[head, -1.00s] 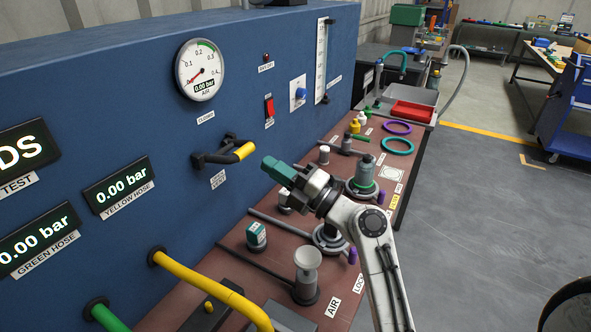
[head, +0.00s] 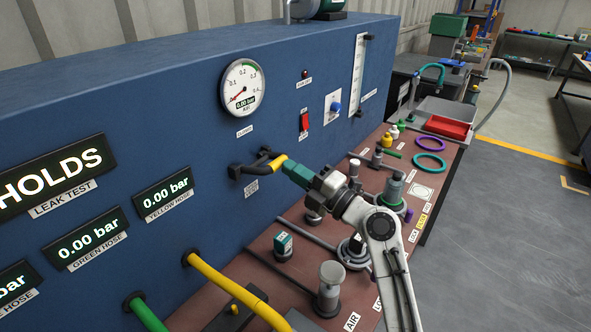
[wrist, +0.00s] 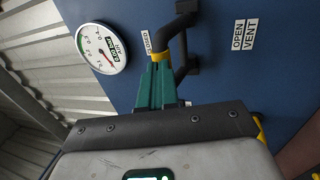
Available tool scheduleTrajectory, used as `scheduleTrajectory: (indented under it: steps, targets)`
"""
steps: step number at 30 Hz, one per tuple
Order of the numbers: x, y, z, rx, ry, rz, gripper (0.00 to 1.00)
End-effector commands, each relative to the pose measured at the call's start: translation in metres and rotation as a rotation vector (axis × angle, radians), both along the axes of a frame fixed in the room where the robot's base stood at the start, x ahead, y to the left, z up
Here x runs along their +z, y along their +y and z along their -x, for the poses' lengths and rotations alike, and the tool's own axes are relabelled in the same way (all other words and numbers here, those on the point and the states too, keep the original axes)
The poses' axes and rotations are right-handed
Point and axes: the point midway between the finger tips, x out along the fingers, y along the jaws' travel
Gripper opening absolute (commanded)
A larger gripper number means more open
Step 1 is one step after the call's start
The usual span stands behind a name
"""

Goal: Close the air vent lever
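The air vent lever (head: 265,165) is a black bent bar on the blue panel with a yellow grip. It sticks out from the panel between the CLOSED label (head: 244,131) above and the OPEN VENT label (head: 251,187) below. My gripper (head: 287,169) has teal fingers, and their tips are at the lever's yellow grip. In the wrist view the black lever (wrist: 178,40) rises beyond the fingertips (wrist: 158,68), with a yellow band just past them. The fingers are close together. They hide the end of the grip, so I cannot tell whether they clamp it.
A round gauge (head: 243,87) reading 0.00 bar and a red switch (head: 304,121) are on the panel above. Valves and fittings stand on the brown bench (head: 300,278) below my arm. A yellow hose (head: 235,290) curves out at lower left.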

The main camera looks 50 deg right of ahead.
Motion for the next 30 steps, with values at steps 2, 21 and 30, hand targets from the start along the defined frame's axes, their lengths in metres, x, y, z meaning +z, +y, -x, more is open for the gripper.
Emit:
scheduleTrajectory:
  steps: [2,21,30]
  targets:
    - [0.014,0.002,-0.002,0.003,0.048,0.005,0.0]
    - [0.033,0.0,-0.01,-0.005,0.281,0.006,0.0]
    - [0.032,0.001,-0.012,-0.004,0.28,0.008,0.0]
